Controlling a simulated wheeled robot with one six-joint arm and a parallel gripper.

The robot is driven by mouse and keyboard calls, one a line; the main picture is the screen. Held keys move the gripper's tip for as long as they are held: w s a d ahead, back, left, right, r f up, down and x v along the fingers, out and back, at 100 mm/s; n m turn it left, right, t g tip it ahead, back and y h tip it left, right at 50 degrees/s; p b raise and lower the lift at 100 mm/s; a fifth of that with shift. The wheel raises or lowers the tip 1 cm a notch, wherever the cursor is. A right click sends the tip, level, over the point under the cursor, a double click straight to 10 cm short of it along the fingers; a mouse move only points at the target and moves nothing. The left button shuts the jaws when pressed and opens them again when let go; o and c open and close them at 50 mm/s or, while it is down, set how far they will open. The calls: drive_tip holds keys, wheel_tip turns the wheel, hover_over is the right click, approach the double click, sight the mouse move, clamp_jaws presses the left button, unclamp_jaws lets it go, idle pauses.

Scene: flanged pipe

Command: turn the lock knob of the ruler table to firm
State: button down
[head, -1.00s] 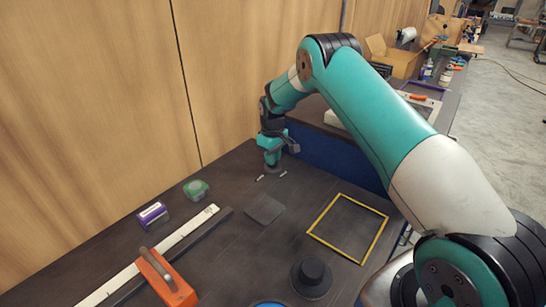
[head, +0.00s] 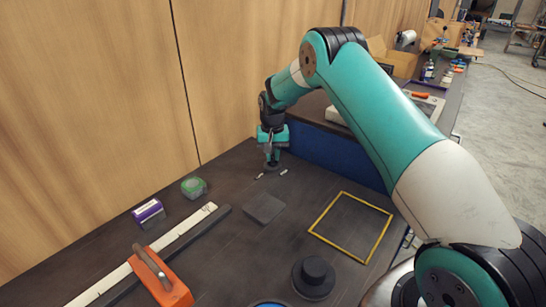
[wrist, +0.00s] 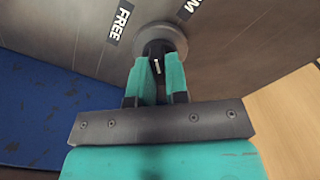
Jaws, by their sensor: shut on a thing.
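The lock knob (wrist: 160,50) has a round grey base and a dark grip bar with a small white mark. It stands on the dark ruler table (head: 225,255), near the table's far end. My gripper (wrist: 156,75) points down at it, and its teal fingers are shut on the grip bar from both sides. The FREE label (wrist: 120,22) lies to the left of the knob in the wrist view. A second label (wrist: 189,8), cut off and showing only an M, lies at the upper right. The fingers hide part of the bar.
A yellow square frame (head: 318,234), a dark flat block (head: 265,208), a green-topped round item (head: 194,187) and a purple box (head: 149,212) are on the table. A long ruler with an orange block (head: 170,290) lies at front left. A wooden wall stands behind.

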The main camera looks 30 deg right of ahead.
sight(272, 156)
drive_tip(key=m, duration=0.4)
drive_tip(key=shift+m+b, duration=0.3)
drive_tip(key=shift+b, duration=0.1)
drive_tip(key=shift+r+m, duration=0.1)
drive_tip(key=shift+m, duration=1.8)
drive_tip(key=c, duration=1.1)
unclamp_jaws()
wheel_tip(272, 156, up, 17)
drive_tip(key=shift+r+b, duration=0.2)
drive_tip(key=shift+b, duration=0.9)
